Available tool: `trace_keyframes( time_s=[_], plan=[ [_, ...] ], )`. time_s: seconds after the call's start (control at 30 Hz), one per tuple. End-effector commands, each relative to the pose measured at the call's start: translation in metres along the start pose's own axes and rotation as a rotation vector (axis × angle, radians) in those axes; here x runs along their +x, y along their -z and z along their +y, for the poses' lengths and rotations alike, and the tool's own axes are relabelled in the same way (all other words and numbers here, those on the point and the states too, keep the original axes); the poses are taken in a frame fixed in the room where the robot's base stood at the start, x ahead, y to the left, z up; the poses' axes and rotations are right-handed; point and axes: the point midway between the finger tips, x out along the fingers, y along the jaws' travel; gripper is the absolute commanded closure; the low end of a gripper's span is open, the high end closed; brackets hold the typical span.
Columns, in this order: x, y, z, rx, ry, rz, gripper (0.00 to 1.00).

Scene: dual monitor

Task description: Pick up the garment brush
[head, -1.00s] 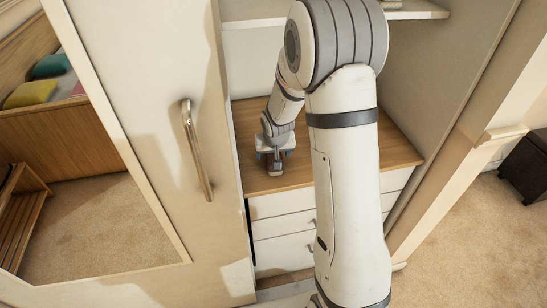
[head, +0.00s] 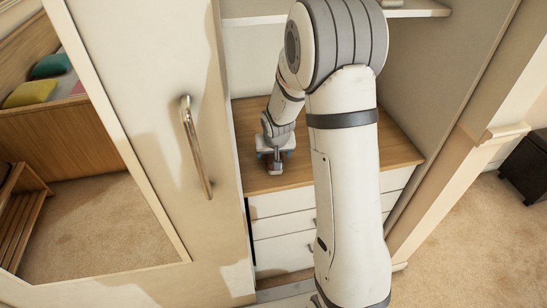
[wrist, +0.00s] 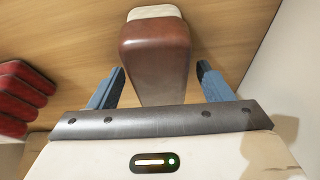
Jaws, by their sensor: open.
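The garment brush (wrist: 155,52) shows in the wrist view as a reddish-brown body with a cream end at the top of the picture. It lies between the two blue fingers of my gripper (wrist: 160,68), with a visible gap on each side. The fingers are open and do not appear to touch it. In the head view my gripper (head: 274,160) is low over the wooden top (head: 345,158) of the drawer unit. The brush is mostly hidden by the gripper there and hard to make out.
Dark red ribbed things (wrist: 22,98) lie left of the brush in the wrist view. A pale wall (wrist: 290,100) is at the right. In the head view, a door with a metal handle (head: 196,148) stands left, and a shelf (head: 415,10) is above. The wooden top's right part is clear.

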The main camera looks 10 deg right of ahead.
Motion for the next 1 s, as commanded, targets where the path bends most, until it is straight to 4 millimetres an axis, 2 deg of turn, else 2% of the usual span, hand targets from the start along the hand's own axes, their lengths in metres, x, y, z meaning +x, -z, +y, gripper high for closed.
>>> trace_keyframes(
  time_s=[0.27,0.87,1.0],
  plan=[
    [0.0001,0.0001,0.0003,0.001,0.0,0.0,0.27],
    [0.0003,0.0,0.0007,0.001,0.0,0.0,0.76],
    [0.0002,0.0002,0.0008,0.001,0.0,0.0,0.78]
  ],
)
